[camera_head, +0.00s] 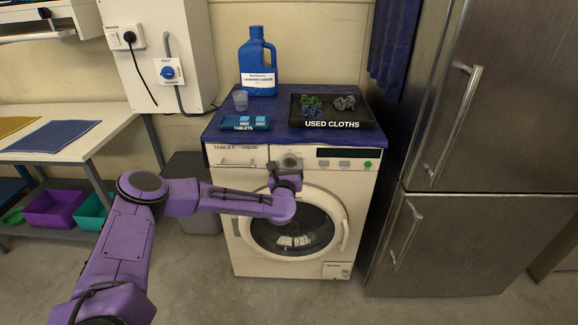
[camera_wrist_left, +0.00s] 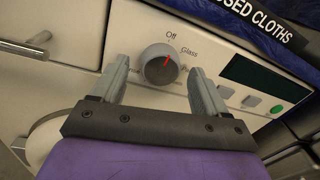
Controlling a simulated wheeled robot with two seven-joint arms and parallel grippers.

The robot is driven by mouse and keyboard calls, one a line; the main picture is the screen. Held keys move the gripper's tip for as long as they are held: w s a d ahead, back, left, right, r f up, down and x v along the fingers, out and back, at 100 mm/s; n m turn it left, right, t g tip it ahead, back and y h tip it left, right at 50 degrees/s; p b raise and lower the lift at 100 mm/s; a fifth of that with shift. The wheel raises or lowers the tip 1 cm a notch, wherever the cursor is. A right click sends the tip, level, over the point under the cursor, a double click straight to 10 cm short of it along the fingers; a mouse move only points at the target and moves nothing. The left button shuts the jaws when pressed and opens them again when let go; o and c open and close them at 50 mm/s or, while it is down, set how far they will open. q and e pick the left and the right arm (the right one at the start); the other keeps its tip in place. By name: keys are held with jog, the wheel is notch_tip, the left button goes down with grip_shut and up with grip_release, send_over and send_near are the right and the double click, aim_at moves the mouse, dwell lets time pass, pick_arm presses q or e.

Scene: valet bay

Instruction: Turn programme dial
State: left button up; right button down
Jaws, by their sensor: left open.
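The programme dial (camera_head: 291,161) is a round silver-grey knob on the washing machine's front panel. My left gripper (camera_head: 285,173) is at the panel, just below the dial in the head view. In the left wrist view its two fingers (camera_wrist_left: 160,82) are apart, one on each side of the dial, with a visible gap to it. My right gripper is not in view.
The washing machine (camera_head: 239,237) has a dark display (camera_wrist_left: 266,82) and buttons right of the dial, and a drawer handle (camera_wrist_left: 25,47) on the left. A blue bottle (camera_head: 258,65) and a black cloth tray (camera_head: 330,122) stand on top. A steel fridge (camera_head: 470,150) stands close on the right.

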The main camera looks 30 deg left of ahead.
pick_arm(q)
jog(key=shift+w+a, duration=0.15)
jog(key=shift+w, duration=0.1)
jog(key=c, duration=1.1)
jog(key=shift+o, duration=0.2)
